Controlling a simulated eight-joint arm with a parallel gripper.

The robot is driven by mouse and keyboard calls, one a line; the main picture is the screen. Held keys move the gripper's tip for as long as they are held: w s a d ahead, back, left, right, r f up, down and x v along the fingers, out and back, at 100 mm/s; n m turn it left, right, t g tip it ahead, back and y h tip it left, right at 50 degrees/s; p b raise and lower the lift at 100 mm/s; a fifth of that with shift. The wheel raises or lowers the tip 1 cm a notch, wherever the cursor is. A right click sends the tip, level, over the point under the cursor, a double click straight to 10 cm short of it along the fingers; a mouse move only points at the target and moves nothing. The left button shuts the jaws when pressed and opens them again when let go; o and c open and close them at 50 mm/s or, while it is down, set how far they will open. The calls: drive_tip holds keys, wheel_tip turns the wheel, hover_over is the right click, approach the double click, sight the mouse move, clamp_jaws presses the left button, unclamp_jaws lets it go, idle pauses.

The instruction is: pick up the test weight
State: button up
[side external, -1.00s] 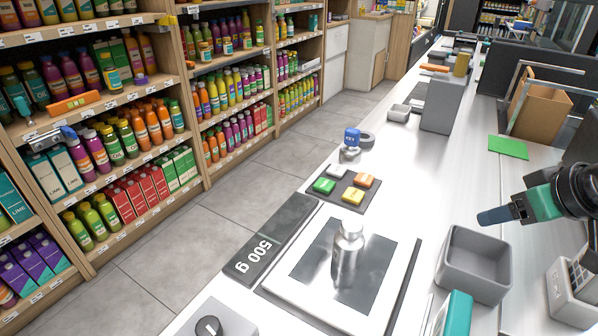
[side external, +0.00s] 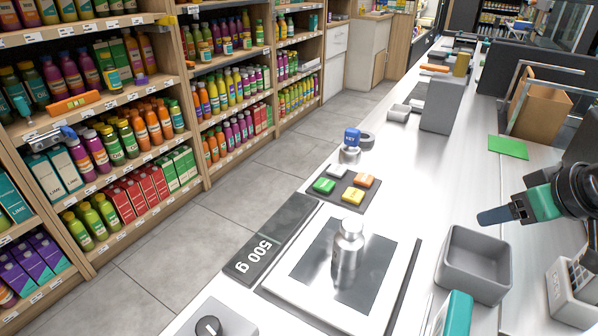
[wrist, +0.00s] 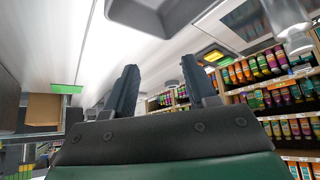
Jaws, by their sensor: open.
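The test weight (side external: 348,257) is a shiny metal cylinder with a narrow neck and knob. It stands upright on the dark plate of the scale (side external: 365,295), whose display reads 500 g. My gripper (side external: 490,216) hangs in the air to the right of the weight, clear of it. In the wrist view, the two dark blue fingers of my gripper (wrist: 160,88) stand apart with nothing between them. A shiny metal shape at the wrist view's upper right appears to be the weight (wrist: 287,20), cut off by the frame edge.
An empty grey bin (side external: 472,285) stands right of the scale, with a teal object (side external: 455,314) in front. A dark tray (side external: 345,192) with coloured blocks and a blue-topped stamp (side external: 351,145) lie behind the scale. A tall grey block (side external: 441,104) stands farther back.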

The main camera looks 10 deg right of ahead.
drive_tip(key=shift+o, duration=0.2)
drive_tip(key=o, duration=0.4)
drive_tip(key=shift+c, duration=0.2)
drive_tip(key=shift+r, duration=0.1)
